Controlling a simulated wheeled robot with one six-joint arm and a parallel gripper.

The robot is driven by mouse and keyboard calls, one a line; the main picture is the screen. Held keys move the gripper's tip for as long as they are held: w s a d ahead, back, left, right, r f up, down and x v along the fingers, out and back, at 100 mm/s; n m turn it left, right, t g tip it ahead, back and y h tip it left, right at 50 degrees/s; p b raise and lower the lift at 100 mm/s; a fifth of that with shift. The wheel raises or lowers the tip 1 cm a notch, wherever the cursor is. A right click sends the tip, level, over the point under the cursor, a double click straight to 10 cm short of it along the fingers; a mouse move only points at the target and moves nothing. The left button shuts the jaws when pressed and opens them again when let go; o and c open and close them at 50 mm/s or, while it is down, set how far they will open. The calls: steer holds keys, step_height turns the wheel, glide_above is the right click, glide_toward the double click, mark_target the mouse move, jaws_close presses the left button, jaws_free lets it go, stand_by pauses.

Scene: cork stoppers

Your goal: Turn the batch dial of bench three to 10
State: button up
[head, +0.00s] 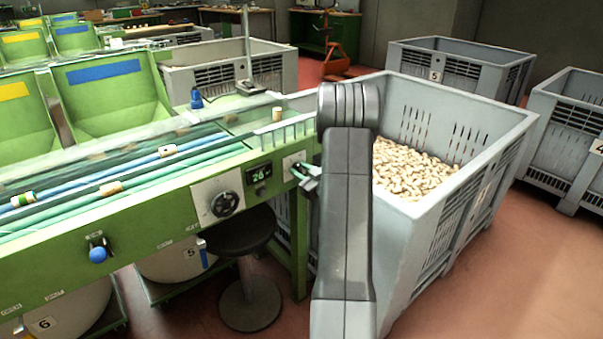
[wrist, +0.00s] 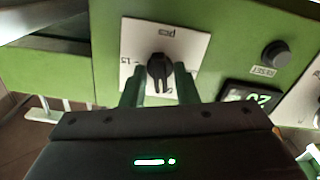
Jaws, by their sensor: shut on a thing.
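The batch dial (wrist: 159,72) is a small black knob on a white plate (wrist: 190,42) marked "pcs", upside down in the wrist view. My gripper (wrist: 159,88) has its two green fingers on either side of the knob and is shut on it. Plate numbers are partly hidden by the knob and fingers; I cannot tell for certain which number the pointer is at. In the head view, the plate (head: 290,160) shows at the right end of the green bench front, with my gripper (head: 304,172) against it.
A lit display (head: 258,171) and a larger black dial (head: 226,204) lie to the left on the bench front. A grey crate (head: 490,112) of corks stands right of the bench. A dark stool (head: 240,232) stands below.

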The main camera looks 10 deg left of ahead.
steer(key=m, duration=0.4)
steer(key=shift+m, duration=0.3)
steer(key=m+p, duration=0.1)
steer(key=m, duration=0.3)
stand_by(0.5)
steer(key=o, duration=0.7)
steer(key=shift+d, duration=0.1)
steer(key=v, duration=1.3)
steer(key=shift+s+d, duration=0.2)
steer(key=shift+d, duration=0.05)
